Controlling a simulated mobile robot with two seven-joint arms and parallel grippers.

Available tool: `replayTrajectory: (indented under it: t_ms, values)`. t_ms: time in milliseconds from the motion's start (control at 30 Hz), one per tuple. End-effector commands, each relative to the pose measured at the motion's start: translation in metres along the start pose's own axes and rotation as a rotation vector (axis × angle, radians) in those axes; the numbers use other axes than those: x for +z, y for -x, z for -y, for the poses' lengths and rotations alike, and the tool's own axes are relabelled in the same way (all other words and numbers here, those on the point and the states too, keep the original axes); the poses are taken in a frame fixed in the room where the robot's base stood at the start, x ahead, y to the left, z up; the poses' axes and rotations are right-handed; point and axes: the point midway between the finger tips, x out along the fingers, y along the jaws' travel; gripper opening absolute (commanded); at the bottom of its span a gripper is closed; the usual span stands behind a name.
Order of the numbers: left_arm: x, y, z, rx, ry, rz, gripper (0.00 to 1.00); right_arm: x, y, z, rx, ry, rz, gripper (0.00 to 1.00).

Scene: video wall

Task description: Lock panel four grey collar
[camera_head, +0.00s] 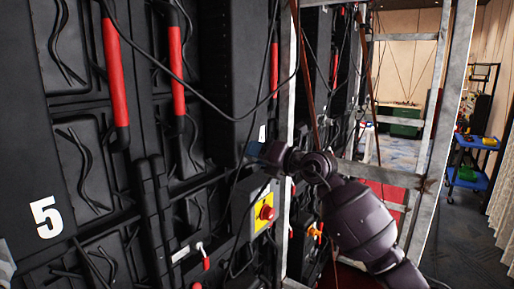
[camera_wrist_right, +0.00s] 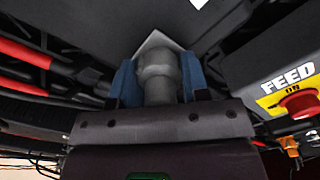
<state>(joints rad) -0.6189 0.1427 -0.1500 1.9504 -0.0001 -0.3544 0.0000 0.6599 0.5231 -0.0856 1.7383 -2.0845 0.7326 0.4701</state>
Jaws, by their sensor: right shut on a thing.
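My right gripper (camera_wrist_right: 158,82) is shut on a grey collar (camera_wrist_right: 158,62), with one blue finger on each side of it. The collar is a short, stepped round piece and sits against a dark panel, with a pale diamond-shaped patch behind it. In the head view, my right arm reaches in from the lower right, and my right gripper (camera_head: 258,150) is at the back of the panels, below a dark box. The collar is hidden there. No number four shows on a panel. My left gripper is not in view.
Black cables hang close by. Red handles (camera_head: 117,75) and a white 5 (camera_head: 46,217) are at left. A metal frame (camera_head: 428,130) stands right.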

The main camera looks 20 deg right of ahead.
Motion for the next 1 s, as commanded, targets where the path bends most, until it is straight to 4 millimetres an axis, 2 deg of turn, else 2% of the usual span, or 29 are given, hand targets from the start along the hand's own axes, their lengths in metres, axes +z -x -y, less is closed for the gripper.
replayTrajectory:
  t_ms: [267,700,733,867,1000]
  values:
    - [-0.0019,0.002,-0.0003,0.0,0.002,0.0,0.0,0.0011,0.0004,-0.0002,0.001,-0.069,0.003,0.18]
    - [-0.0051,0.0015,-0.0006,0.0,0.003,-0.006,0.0,0.0011,0.0004,-0.0001,0.001,-0.078,0.003,0.18]
    - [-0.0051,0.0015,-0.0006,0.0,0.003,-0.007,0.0,0.0011,0.0004,-0.0001,0.001,-0.078,0.003,0.47]
    - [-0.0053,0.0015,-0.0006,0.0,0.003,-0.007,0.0,0.0009,0.0003,-0.0001,0.001,-0.077,0.003,0.67]
    - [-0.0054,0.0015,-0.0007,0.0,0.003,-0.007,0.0,0.0006,0.0002,-0.0001,0.001,-0.077,0.002,0.68]
